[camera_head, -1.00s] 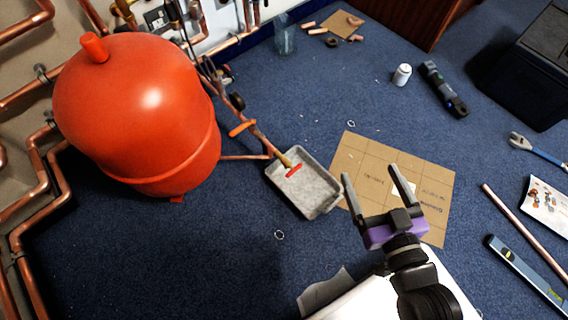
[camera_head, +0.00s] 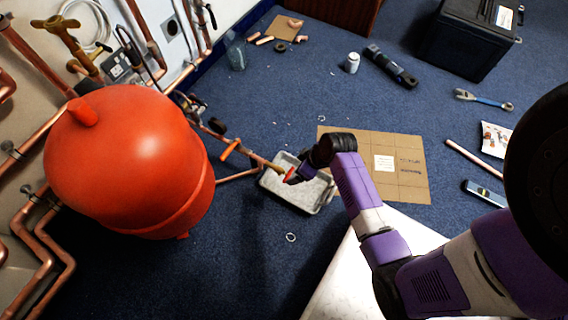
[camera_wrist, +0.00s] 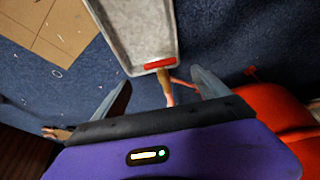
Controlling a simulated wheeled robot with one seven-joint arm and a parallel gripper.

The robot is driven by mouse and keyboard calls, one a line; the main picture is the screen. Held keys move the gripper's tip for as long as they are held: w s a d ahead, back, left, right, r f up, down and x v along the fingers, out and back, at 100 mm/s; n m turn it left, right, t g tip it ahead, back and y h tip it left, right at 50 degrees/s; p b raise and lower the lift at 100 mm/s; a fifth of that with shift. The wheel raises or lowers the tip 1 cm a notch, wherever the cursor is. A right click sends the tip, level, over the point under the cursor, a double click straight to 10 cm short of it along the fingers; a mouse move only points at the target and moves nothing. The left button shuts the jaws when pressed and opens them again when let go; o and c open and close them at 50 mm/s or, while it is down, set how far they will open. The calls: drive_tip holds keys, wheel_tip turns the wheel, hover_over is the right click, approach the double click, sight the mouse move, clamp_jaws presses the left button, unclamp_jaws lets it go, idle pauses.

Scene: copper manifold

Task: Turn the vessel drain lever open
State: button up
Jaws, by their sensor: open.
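The vessel drain lever is a small red handle (camera_head: 289,173) on a brass valve at the end of a copper pipe, over a grey tray (camera_head: 318,208). In the wrist view the red lever (camera_wrist: 160,63) lies across the tray's near end, between and beyond my fingertips. My gripper (camera_wrist: 161,78) is open and empty, its fingers on either side of the pipe in the picture; I cannot tell the height gap. In the head view my wrist partly hides the gripper (camera_head: 300,172) near the lever. The red vessel (camera_head: 140,155) stands left of it.
An orange-red lever (camera_head: 230,149) sits further up the same pipework. Cardboard (camera_head: 410,180) lies beside the tray. Copper pipes (camera_head: 45,245) run left of the vessel. A black toolbox (camera_head: 470,40) and loose tools lie on the blue carpet. The carpet before the vessel is clear.

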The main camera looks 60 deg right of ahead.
sight(289, 175)
drive_tip(key=b+x, duration=0.4)
drive_tip(key=x, duration=0.3)
drive_tip(key=shift+w+f, duration=0.15)
drive_tip(key=shift+f, duration=0.15)
drive_tip(key=c, duration=1.4)
